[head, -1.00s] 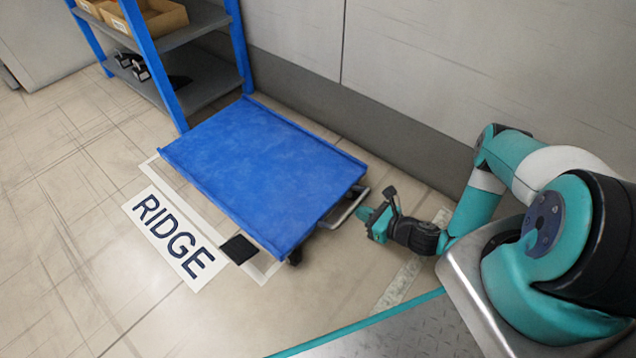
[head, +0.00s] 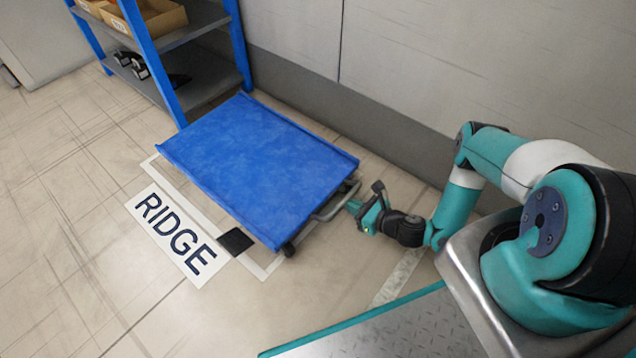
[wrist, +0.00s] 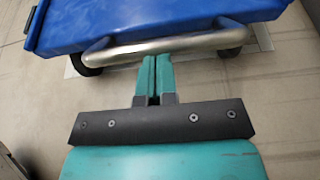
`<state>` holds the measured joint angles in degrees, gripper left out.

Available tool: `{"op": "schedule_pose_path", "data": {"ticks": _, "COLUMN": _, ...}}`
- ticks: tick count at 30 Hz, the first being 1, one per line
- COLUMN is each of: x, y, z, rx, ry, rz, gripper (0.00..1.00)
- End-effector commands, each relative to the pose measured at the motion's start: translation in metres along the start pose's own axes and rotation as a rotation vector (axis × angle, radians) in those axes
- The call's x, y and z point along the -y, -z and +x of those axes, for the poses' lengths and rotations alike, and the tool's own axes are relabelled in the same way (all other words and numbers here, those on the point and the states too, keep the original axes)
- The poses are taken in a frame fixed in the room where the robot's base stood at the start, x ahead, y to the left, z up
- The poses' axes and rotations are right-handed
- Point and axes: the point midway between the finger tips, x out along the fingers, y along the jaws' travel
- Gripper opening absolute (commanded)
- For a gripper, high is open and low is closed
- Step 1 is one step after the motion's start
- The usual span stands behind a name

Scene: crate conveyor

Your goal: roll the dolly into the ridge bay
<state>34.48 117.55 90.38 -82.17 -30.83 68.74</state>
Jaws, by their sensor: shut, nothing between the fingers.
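The blue dolly (head: 262,165) stands on the floor over the white outline of the ridge bay (head: 268,268), with the RIDGE label (head: 172,235) beside it. Its near end shows a metal handle bar (head: 338,203), also seen in the wrist view (wrist: 165,46), and dark wheels. My gripper (head: 353,206) is at the handle end; in the wrist view its shut, empty fingers (wrist: 154,62) point at the middle of the bar, their tips at or just short of it. Whether they touch it I cannot tell. The deck hides much of the bay outline.
A blue-posted shelf (head: 205,60) with boxes stands close at the dolly's far end. A grey wall (head: 430,90) runs along the right side. A black pad (head: 235,242) lies at the outline's near left. Floor to the left is clear.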

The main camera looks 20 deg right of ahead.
Motion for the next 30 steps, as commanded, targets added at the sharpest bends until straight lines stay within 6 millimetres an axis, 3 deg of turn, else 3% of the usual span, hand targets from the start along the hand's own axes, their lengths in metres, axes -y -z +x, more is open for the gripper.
{"op": "schedule_pose_path", "data": {"ticks": 30, "x": 0.0, "y": -0.011, "z": 0.034, "rx": 0.0, "ry": -0.001, "rz": -0.001, "gripper": 0.0}}
